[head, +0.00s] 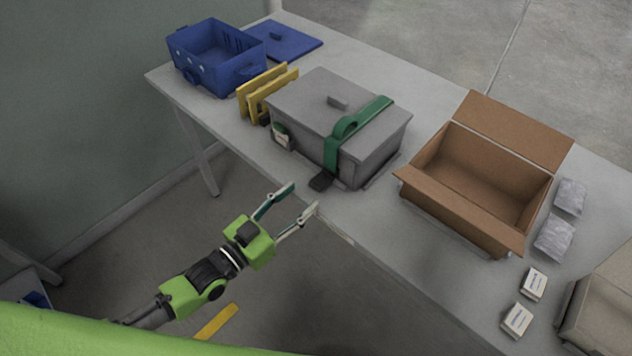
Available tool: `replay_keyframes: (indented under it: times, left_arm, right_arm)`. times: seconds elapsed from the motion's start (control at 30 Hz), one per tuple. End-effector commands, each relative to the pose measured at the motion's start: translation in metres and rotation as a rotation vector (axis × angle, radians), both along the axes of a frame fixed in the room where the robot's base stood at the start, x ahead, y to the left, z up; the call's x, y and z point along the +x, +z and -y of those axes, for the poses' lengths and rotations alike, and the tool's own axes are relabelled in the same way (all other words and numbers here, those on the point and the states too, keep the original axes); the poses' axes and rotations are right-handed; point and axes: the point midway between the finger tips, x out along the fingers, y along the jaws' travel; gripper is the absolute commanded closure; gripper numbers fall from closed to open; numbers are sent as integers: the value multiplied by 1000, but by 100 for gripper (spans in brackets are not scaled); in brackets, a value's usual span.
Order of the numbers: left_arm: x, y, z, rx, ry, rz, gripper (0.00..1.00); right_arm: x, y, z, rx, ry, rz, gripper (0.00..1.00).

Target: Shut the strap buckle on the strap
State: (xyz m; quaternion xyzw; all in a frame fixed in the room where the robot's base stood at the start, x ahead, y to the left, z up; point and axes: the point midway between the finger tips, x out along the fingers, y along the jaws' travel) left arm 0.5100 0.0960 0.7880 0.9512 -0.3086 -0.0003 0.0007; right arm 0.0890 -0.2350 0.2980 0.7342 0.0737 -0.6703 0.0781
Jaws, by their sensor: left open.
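A green strap (331,155) runs over the lid of a grey box (305,103) and hangs down its front side, with a raised loop near the lid's front edge. A dark buckle piece (322,180) is at the strap's lower end, close to the table's front edge. Whether the buckle is fastened cannot be made out at this size. My left gripper (302,197) is open and empty, in front of the table edge, just below the buckle and apart from it in the picture. My right gripper is not in view.
A blue crate (205,73) with its blue lid (287,43) and yellow frames (250,107) are left of the box. An open cardboard box (440,205), two grey packets (554,238) and two small white boxes (517,320) are to the right. The table's front edge (375,262) is near my gripper.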

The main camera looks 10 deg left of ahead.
Motion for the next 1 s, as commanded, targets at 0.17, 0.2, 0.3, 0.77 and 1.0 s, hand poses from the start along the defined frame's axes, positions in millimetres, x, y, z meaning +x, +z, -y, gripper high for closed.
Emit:
replay_keyframes:
  times: [0.17,0.2,0.3,0.77,1.0]
  left_arm:
    - [29,2,22,0,0,4,55]
    - [34,2,25,1,-1,4,55]
    - [44,1,32,1,0,2,55]
    - [53,0,39,1,-1,0,58]
    - [52,0,39,1,-1,0,92]
  right_arm:
    - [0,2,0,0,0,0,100]
    - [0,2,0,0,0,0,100]
    - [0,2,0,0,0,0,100]
    - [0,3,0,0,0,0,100]
    - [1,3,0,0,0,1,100]
